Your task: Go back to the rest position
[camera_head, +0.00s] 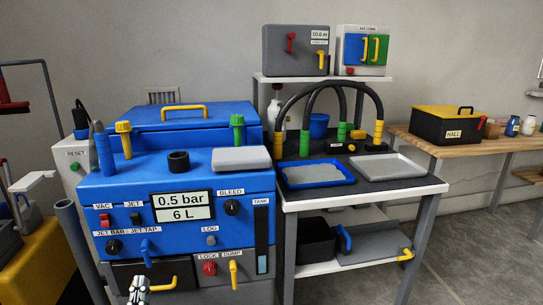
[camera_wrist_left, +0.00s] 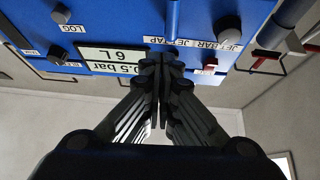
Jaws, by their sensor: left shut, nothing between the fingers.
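My left gripper (camera_head: 138,284) shows at the bottom edge of the head view, in front of the lower left part of the blue machine (camera_head: 245,192). In the left wrist view its fingers (camera_wrist_left: 160,62) meet in the middle, shut with nothing between them. The panel appears upside down there, with the display (camera_wrist_left: 108,56) reading 0.5 bar and 6 L beyond the fingertips. The gripper seems apart from the panel; the exact gap cannot be told. My right gripper is in neither view.
A yellow drawer handle (camera_head: 163,286) and a blue tap lever (camera_head: 147,252) are close to the left gripper. To the right stands a dark-topped bench (camera_head: 372,200) with a blue-rimmed tray (camera_head: 318,186) and a white tray (camera_head: 418,178). Floor (camera_head: 480,250) shows clear at the right.

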